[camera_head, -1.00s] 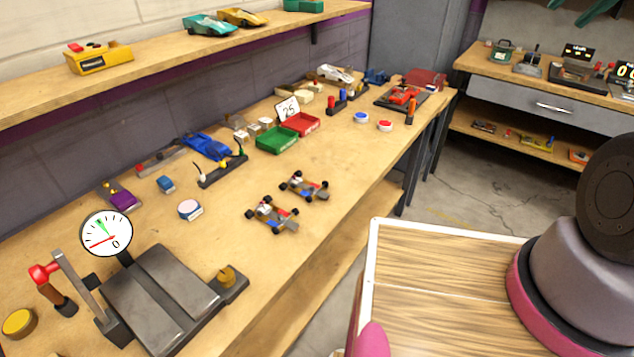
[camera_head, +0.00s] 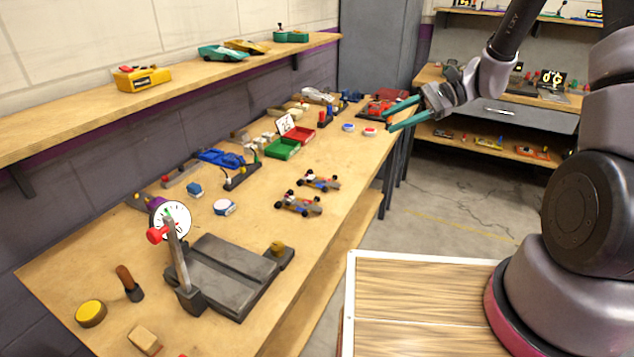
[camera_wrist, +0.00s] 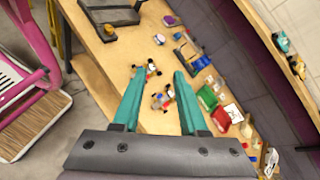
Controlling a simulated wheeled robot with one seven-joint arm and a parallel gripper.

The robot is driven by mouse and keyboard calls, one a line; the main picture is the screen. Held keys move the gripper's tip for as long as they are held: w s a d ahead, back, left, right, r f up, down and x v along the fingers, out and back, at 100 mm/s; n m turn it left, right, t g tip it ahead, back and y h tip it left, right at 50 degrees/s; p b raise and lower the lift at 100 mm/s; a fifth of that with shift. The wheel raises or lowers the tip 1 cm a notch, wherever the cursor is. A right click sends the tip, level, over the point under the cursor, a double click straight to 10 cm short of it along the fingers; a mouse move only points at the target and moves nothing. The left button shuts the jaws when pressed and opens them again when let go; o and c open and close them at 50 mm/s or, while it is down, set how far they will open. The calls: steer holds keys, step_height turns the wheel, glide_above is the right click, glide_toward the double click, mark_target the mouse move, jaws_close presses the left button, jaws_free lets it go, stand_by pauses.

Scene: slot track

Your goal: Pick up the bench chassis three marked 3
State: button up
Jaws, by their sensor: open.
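Two small chassis with black wheels lie on the bench (camera_head: 262,186) in the head view. One chassis (camera_head: 299,204) is nearer; the other chassis (camera_head: 319,181) is just beyond it. I cannot read a number on either, so I cannot tell which is marked 3. My gripper (camera_head: 387,121) is open and empty, with teal fingers, raised off the bench's right edge near its far end. In the wrist view, the chassis (camera_wrist: 151,69) and (camera_wrist: 164,98) show between and beyond my gripper's fingers (camera_wrist: 160,71), apart from them.
A grey metal gauge stand (camera_head: 225,272) with a dial (camera_head: 170,221) stands at the near end. Green (camera_head: 282,149) and red (camera_head: 299,137) trays, a blue car body (camera_head: 220,158) and a black rack (camera_head: 242,176) lie beyond. Bench around the chassis is clear.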

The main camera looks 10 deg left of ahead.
steer(key=w+a+f+m+t+y, duration=0.1)
steer(key=w+f+m+y, duration=0.15)
steer(key=f, duration=0.45)
steer(key=w+a+f+m+t+y, duration=0.1)
steer(key=w+f+m+t+y, duration=0.15)
steer(key=f, duration=0.45)
steer(key=m+t, duration=0.5)
steer(key=m, duration=0.2)
glide_toward(340, 186)
steer(key=shift+h, duration=0.3)
steer(key=x, duration=0.4)
steer(key=shift+w+r, duration=0.15)
steer(key=shift+r, duration=0.05)
steer(key=x, duration=0.5)
steer(key=shift+a, duration=0.2)
jaws_close()
